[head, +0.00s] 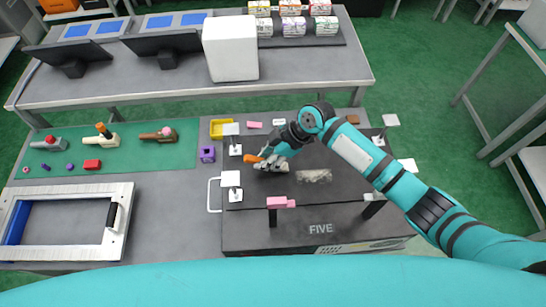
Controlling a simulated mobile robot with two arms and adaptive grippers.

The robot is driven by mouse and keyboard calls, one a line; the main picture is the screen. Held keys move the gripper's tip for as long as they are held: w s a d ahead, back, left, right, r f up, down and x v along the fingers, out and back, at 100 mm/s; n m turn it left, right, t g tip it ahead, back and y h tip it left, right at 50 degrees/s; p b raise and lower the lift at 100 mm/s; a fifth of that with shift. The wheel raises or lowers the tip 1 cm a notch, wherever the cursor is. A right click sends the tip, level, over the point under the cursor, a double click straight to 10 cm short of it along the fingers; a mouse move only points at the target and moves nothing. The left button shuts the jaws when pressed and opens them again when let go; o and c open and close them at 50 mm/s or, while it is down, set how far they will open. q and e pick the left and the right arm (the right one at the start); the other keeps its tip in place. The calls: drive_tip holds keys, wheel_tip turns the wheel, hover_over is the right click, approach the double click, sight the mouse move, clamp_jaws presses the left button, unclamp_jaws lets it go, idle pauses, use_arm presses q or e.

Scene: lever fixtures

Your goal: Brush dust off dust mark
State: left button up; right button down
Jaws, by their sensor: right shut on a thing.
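The dust mark (313,176) is a speckled grey-beige patch on the dark top of the box marked FIVE (340,209). A brush with an orange handle end (251,158) and pale bristles is held by my right gripper (272,158), which is shut on it. The brush is to the left of the dust mark and a little farther back, low over the box top. I cannot tell whether its bristles touch the surface. My gripper's fingers hide part of the brush. My left gripper is not in view.
White square plates (230,178) stand around the box. A pink-topped post (280,202) stands in front of the dust mark. A purple block (207,154) and a yellow tray (219,128) lie left. A green mat (105,150) holds lever parts, with a white frame (65,188) in front.

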drive_tip(key=shift+w+d, duration=0.1)
drive_tip(key=shift+d, duration=2.05)
drive_tip(key=shift+w+d, duration=0.15)
drive_tip(key=shift+d, duration=4.25)
drive_tip(key=shift+a, duration=4.5)
drive_tip(key=shift+s+a+f, duration=0.1)
drive_tip(key=shift+s+a, duration=0.05)
drive_tip(key=shift+a, duration=0.9)
drive_tip(key=shift+s+a, duration=0.1)
drive_tip(key=shift+a, duration=0.95)
drive_tip(key=shift+d, duration=2.2)
drive_tip(key=shift+w+d, duration=0.2)
drive_tip(key=shift+d, duration=4.15)
drive_tip(key=shift+s+p, duration=0.55)
drive_tip(key=shift+s, duration=0.4)
drive_tip(key=shift+s+d, duration=0.1)
drive_tip(key=shift+s, duration=0.45)
drive_tip(key=shift+s+a+p, duration=0.2)
drive_tip(key=shift+a+p, duration=0.15)
drive_tip(key=shift+a, duration=4.7)
drive_tip(key=shift+w+d, duration=0.15)
drive_tip(key=shift+d, duration=2.95)
drive_tip(key=shift+w+d, duration=0.1)
drive_tip(key=shift+d, duration=1.8)
